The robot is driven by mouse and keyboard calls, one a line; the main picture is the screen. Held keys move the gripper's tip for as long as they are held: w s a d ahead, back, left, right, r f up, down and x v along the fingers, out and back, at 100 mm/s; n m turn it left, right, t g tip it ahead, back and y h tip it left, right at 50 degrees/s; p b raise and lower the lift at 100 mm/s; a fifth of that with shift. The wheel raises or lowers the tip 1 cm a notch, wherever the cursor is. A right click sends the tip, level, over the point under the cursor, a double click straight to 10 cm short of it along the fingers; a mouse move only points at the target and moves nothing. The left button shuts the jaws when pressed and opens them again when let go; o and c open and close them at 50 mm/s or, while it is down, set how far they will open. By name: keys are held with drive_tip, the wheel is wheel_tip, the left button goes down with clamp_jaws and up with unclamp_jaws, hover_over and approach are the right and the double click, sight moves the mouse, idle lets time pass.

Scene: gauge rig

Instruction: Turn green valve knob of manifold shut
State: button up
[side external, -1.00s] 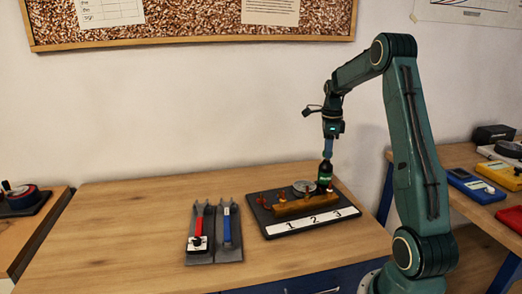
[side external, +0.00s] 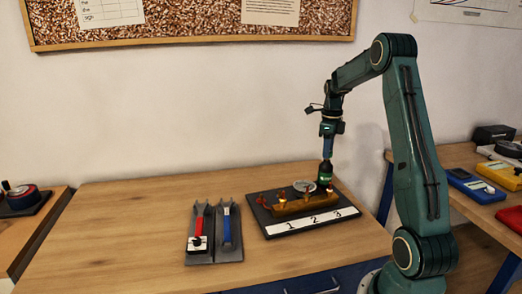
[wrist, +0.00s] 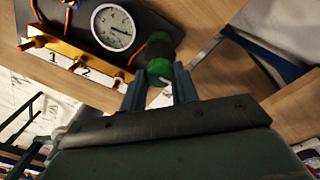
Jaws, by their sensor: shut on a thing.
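The brass manifold (side external: 294,207) lies on a dark base plate (side external: 265,218) with a white strip numbered 1, 2 and 3 along its front. The green valve knob (wrist: 160,70) is at the manifold's right end, near number 3. My gripper (side external: 325,178) points down over that end and is shut on the green knob, with a finger on each side of it in the wrist view. A round gauge (wrist: 114,27) stands behind the manifold. The gripper hides part of the knob and the number 3 in the wrist view.
The wooden bench (side external: 120,235) is clear further left. A side bench at right holds a blue meter (side external: 468,186) and a yellow one (side external: 497,176).

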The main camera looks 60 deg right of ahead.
drive_tip(key=o, duration=1)
drive_tip(key=shift+c, duration=0.2)
drive_tip(key=shift+r, duration=0.1)
wheel_tip(320, 180, up, 14)
